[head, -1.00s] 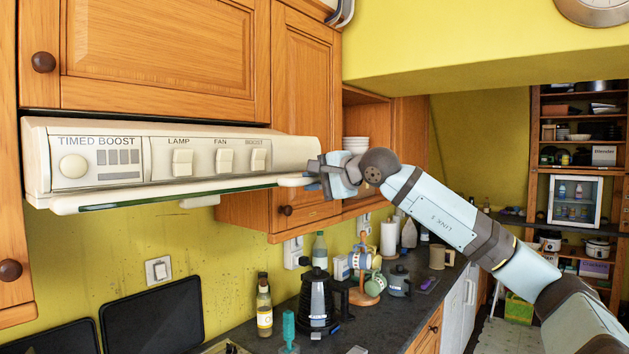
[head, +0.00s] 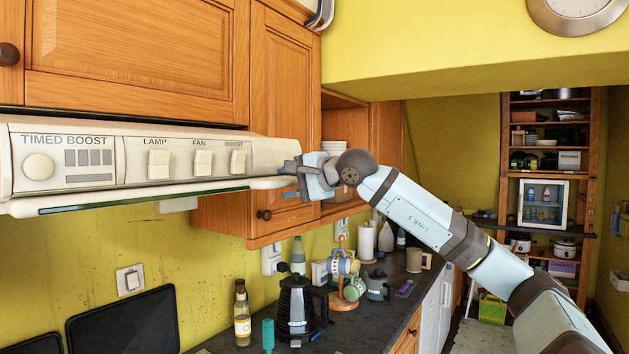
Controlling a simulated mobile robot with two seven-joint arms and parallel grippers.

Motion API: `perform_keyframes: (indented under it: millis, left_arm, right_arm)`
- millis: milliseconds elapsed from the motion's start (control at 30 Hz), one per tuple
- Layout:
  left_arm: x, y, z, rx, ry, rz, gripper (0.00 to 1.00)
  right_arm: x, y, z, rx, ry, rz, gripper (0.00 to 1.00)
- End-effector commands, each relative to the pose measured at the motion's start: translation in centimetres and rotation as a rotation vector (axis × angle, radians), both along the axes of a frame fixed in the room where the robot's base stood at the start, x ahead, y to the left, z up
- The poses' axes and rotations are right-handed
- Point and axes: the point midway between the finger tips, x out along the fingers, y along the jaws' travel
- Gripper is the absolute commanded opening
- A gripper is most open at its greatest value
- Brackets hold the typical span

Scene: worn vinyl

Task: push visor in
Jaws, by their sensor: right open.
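The cream range hood (head: 140,160) hangs under the wooden cupboards on the left. Its visor (head: 150,201) is the pale lip along the bottom front, with a dark green strip. The visor sticks out a little below the control panel. My right gripper (head: 290,180) is at the visor's right end, with its open fingers pointing left. The fingers are at or very near the visor's front corner; I cannot tell whether they touch it. My left gripper is not in view.
Wooden cupboards (head: 140,50) sit above and right of the hood. Below on the dark counter (head: 375,325) stand a bottle (head: 242,318), a black coffee pot (head: 297,310) and a mug tree (head: 341,295). Open floor lies at the right.

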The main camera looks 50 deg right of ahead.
Motion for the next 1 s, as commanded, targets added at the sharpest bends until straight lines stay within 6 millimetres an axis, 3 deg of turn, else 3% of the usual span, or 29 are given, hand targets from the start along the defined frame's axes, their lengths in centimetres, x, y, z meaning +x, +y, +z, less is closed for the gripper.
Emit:
perform_keyframes:
  millis: [600,1000]
  left_arm:
    - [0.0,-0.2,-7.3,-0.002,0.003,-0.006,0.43]
    - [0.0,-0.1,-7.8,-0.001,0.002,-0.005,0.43]
  right_arm:
    - [-10.6,-0.9,1.8,-0.003,0.001,-0.003,0.43]
    - [-12.0,-1.0,2.4,0.0,0.003,0.001,0.43]
